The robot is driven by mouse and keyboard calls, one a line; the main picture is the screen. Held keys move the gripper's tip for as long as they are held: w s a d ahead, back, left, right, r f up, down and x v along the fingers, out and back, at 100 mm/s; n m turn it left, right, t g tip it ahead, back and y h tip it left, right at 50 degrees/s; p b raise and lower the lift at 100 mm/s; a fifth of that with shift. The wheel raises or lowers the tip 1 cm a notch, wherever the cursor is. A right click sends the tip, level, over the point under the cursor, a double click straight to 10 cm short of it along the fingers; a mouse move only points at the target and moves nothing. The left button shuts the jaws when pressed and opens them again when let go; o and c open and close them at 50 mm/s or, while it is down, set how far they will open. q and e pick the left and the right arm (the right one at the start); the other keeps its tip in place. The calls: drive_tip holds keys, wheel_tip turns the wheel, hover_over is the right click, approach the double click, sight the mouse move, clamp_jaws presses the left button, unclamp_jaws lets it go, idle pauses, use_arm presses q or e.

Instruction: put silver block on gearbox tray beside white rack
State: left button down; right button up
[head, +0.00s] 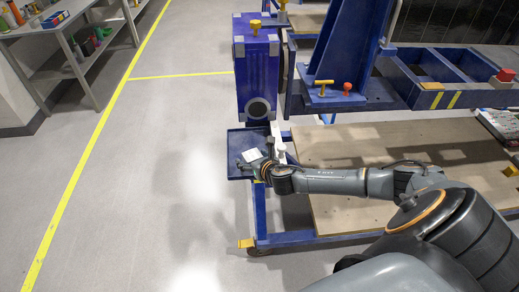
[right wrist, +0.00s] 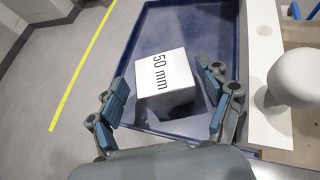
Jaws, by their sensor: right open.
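The silver block (right wrist: 162,80), a pale cube marked "50 mm", sits on the blue gearbox tray (right wrist: 216,26) in the right wrist view. In the head view the block (head: 250,155) shows small on the tray (head: 235,136), below the blue gearbox. My right gripper (right wrist: 165,98) is open, with one finger on each side of the block and visible gaps to it. In the head view my right gripper (head: 251,164) reaches over the tray from the right. A white upright piece with a rounded knob (right wrist: 294,78), possibly the white rack, stands along the tray's right side. My left gripper is out of view.
The blue gearbox (head: 257,75) stands behind the tray on the blue jig frame (head: 415,95). A wooden platform (head: 420,143) lies to the right. Shelves (head: 75,45) stand far left. The floor left of the tray is clear.

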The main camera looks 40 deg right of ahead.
drive_tip(key=v, duration=1)
drive_tip(key=shift+s+r, duration=0.2)
drive_tip(key=shift+s, duration=0.15)
drive_tip(key=a+f+m+y, duration=0.4)
drive_tip(key=a+f+m, duration=0.5)
drive_tip(key=a+m, duration=0.55)
drive_tip(key=s+d+f+m+g+h, duration=0.1)
drive_tip(key=s+d+f+m+g, duration=0.2)
drive_tip(key=f, duration=0.5)
drive_tip(key=s+d+f+m+g, duration=0.1)
drive_tip(key=s+f+m, duration=0.2)
drive_tip(key=s+f, duration=0.4)
drive_tip(key=s+d+f+m+g+h, duration=0.1)
drive_tip(key=s+d+f+m+g, duration=0.2)
drive_tip(key=f, duration=0.6)
drive_tip(key=s+a+f+m+g, duration=0.2)
drive_tip(key=s+f+m, duration=0.2)
drive_tip(key=s, duration=0.9)
drive_tip(key=s+a+f+m+g, duration=0.2)
drive_tip(key=s+f+m, duration=0.2)
drive_tip(key=s+f, duration=0.4)
drive_tip(key=s, duration=0.6)
drive_tip(key=shift+s+a+f, duration=0.3)
drive_tip(key=shift+a+f, duration=0.1)
drive_tip(key=shift+c, duration=0.4)
